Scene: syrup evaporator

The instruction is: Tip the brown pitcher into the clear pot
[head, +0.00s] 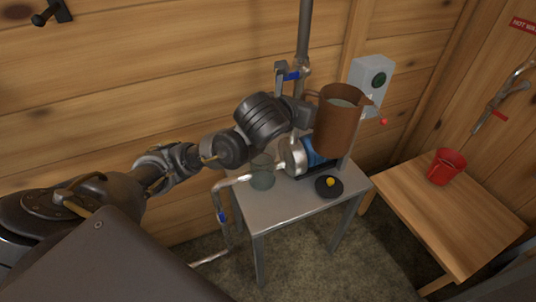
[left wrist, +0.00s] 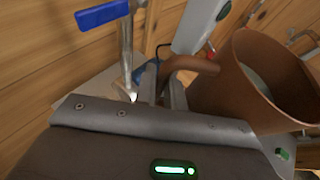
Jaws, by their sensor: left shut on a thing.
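The brown pitcher (head: 337,124) is held above the metal table (head: 290,208), nearly upright, with its spout to the right. A pale grey content shows inside it. My left gripper (head: 308,112) is shut on the pitcher's handle; in the left wrist view the fingers (left wrist: 163,86) close on the handle (left wrist: 196,64) beside the pitcher body (left wrist: 228,92). The clear pot (head: 262,175) stands on the metal table, below and left of the pitcher, partly under my arm. My right gripper is not in view.
A black lid-like disc (head: 322,193) with a yellow knob lies on the table's front right. A grey switch box (head: 362,72) is on the wall. A red cup (head: 446,167) stands on the wooden bench (head: 460,225) at right.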

